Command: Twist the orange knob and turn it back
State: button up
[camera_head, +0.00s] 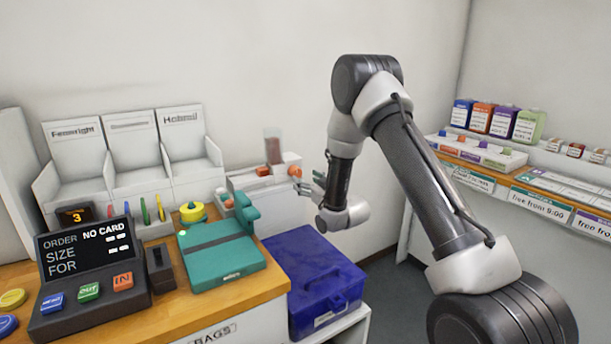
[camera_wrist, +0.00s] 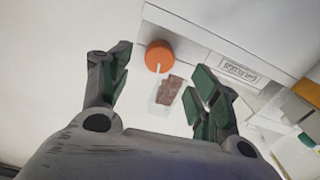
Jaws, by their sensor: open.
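The orange knob (camera_wrist: 159,56) is round with a pale pointer and sits on a white housing in the wrist view. It lies between and slightly beyond the fingertips of my gripper (camera_wrist: 160,76), which is open and empty. No finger appears to touch it. In the head view my gripper (camera_head: 308,184) is beside the white dispenser (camera_head: 240,184) at the back of the counter.
A teal device (camera_head: 220,262) and a dark order display (camera_head: 88,255) stand on the wooden counter. A blue lidded box (camera_head: 310,270) sits below, right of the counter. Shelves with bottles (camera_head: 500,122) line the right wall.

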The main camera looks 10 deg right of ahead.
aim_at(298, 174)
jog(key=x, duration=0.7)
jog(key=shift+w+f, duration=0.1)
jog(key=shift+w, duration=0.05)
